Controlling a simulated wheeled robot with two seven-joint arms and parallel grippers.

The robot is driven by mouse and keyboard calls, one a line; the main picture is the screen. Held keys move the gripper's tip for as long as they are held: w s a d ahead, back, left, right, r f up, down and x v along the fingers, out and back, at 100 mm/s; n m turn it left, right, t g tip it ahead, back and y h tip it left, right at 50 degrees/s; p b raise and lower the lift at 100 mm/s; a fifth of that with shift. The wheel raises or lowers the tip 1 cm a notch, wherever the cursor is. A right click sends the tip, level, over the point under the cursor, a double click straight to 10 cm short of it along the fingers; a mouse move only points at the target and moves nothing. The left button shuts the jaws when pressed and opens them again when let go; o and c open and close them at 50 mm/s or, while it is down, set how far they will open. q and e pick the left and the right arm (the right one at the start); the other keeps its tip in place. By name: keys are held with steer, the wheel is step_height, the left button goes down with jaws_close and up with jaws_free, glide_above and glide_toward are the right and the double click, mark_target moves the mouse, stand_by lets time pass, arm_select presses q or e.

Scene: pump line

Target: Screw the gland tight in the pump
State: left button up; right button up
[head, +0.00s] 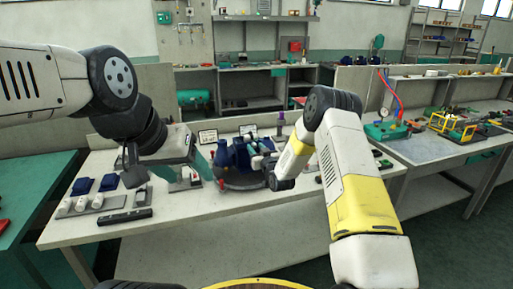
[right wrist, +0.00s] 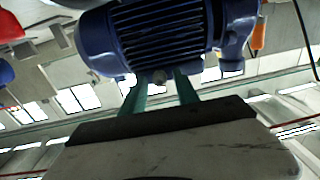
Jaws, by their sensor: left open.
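The blue pump (head: 238,156) stands on a dark round base (head: 240,182) in the middle of the near bench. In the right wrist view its finned blue motor body (right wrist: 165,32) fills the top. My left gripper (head: 174,174) is open and empty, left of the pump, one teal finger close to the base. My right gripper (right wrist: 160,85) shows two teal fingers apart, their tips at the motor's lower edge. A small brownish fitting (right wrist: 158,77) shows between them, with gaps. In the head view my right wrist is at the pump's right side. I cannot make out the gland.
On the bench's left lie blue blocks (head: 83,186), a grey tray with white cylinders (head: 82,205) and a black bar (head: 125,216). Small framed cards (head: 208,136) stand behind the pump. The bench's front middle is clear. A second bench (head: 425,149) stands at right.

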steer(key=n, duration=0.2)
steer(key=shift+a+n, duration=0.1)
steer(key=shift+n, duration=0.6)
steer(key=n, duration=0.3)
steer(key=shift+n, duration=0.3)
steer(key=shift+d+f, duration=0.1)
steer(key=shift+d, duration=0.2)
